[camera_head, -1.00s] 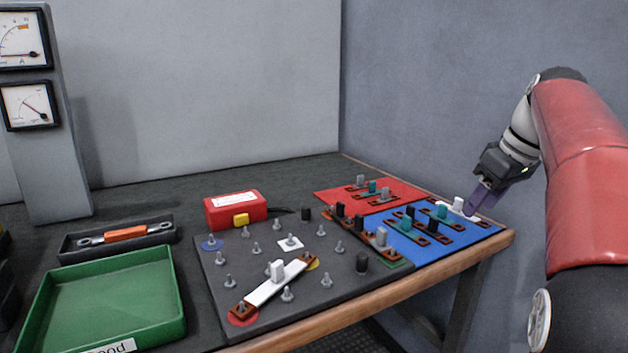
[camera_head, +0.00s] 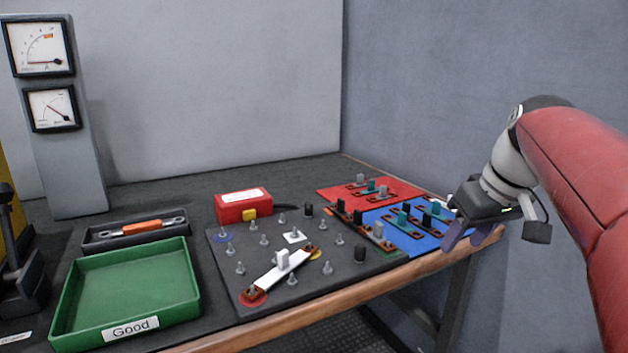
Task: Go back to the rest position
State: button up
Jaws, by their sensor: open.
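My gripper (camera_head: 463,241) is at the right, in front of the right end of the table. Its two purple fingers point down and are apart, with nothing seen between them. It covers part of the blue mat (camera_head: 413,249), including most of a white-handled piece (camera_head: 450,201) at the mat's right side. My red arm comes in from the right edge.
A dark board (camera_head: 225,262) with several studs and a white bar (camera_head: 281,270) lies mid-table. A red box (camera_head: 242,205), a red mat (camera_head: 408,190), a green tray (camera_head: 191,262) and a tool tray (camera_head: 90,240) surround it. Meters (camera_head: 50,109) stand at left.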

jog(key=s+a+f+m+p, duration=0.1)
jog(key=s+a+f, duration=0.3)
jog(key=s+f, duration=0.3)
jog(key=s+a+f+m+t+h+p, duration=0.1)
jog(key=s+a+f, duration=0.4)
jog(key=s, duration=0.5)
jog(key=shift+f+m+h+p, duration=0.35)
jog(key=shift+f+m, duration=0.35)
jog(key=shift+f, duration=0.25)
